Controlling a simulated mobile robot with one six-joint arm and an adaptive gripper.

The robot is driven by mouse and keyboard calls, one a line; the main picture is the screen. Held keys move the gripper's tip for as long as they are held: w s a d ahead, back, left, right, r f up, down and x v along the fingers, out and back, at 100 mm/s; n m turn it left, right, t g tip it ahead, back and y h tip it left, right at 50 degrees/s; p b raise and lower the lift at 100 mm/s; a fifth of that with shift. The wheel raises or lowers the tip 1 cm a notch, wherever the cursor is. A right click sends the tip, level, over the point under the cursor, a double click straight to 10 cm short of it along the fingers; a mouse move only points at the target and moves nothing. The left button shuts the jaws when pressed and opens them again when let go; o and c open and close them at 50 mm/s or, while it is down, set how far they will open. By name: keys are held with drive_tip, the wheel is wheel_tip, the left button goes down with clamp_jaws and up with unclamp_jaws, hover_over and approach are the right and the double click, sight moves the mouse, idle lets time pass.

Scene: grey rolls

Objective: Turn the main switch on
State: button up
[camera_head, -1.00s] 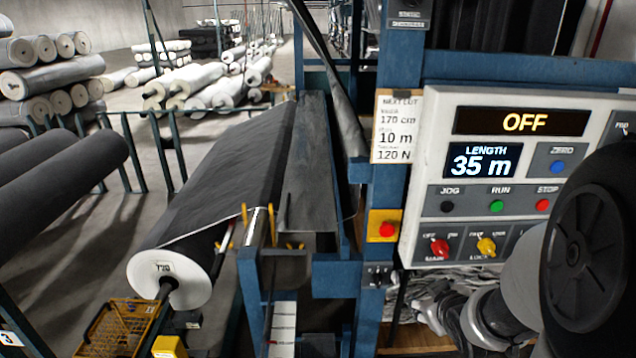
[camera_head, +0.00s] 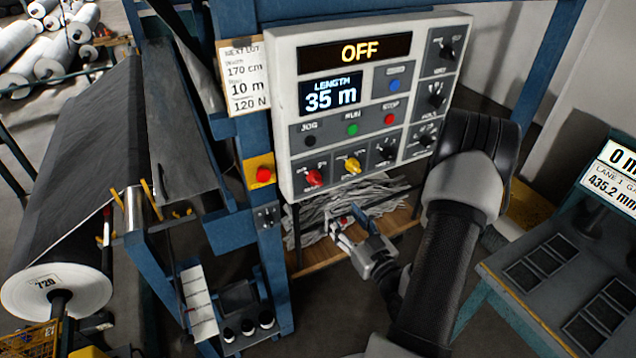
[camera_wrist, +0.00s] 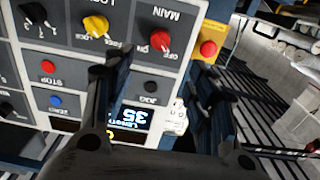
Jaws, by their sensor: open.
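The main switch is a red rotary knob (camera_head: 314,177) at the lower left of the grey control panel (camera_head: 285,120). The panel's top display (camera_head: 362,49) reads OFF. In the wrist view, upside down, the red knob (camera_wrist: 160,40) sits under the MAIN label, beyond the finger gap. My gripper (camera_head: 350,228) is below the panel in the head view, lower and right of the knob. In the wrist view my gripper (camera_wrist: 158,76) has its fingers apart with nothing held; the knob appears clear of both fingers.
A yellow lock knob (camera_head: 352,165) sits right beside the red one. A red stop button (camera_head: 263,174) on a yellow box is left of the panel. Blue frame posts stand at left; a shelf of crumpled grey material (camera_head: 340,208) lies below. A grey desk console (camera_head: 560,265) is at right.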

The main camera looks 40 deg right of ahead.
sight(318, 184)
drive_tip(key=b+x, duration=0.3)
drive_tip(key=b, duration=0.7)
drive_tip(key=shift+f, duration=0.2)
drive_tip(key=b+x, duration=0.1)
drive_tip(key=x, duration=0.4)
drive_tip(key=b+x, duration=0.1)
drive_tip(key=x, duration=0.5)
drive_tip(key=shift+w+r, duration=0.25)
drive_tip(key=shift+w, duration=0.1)
drive_tip(key=shift+c, duration=0.4)
drive_tip(key=c, duration=1)
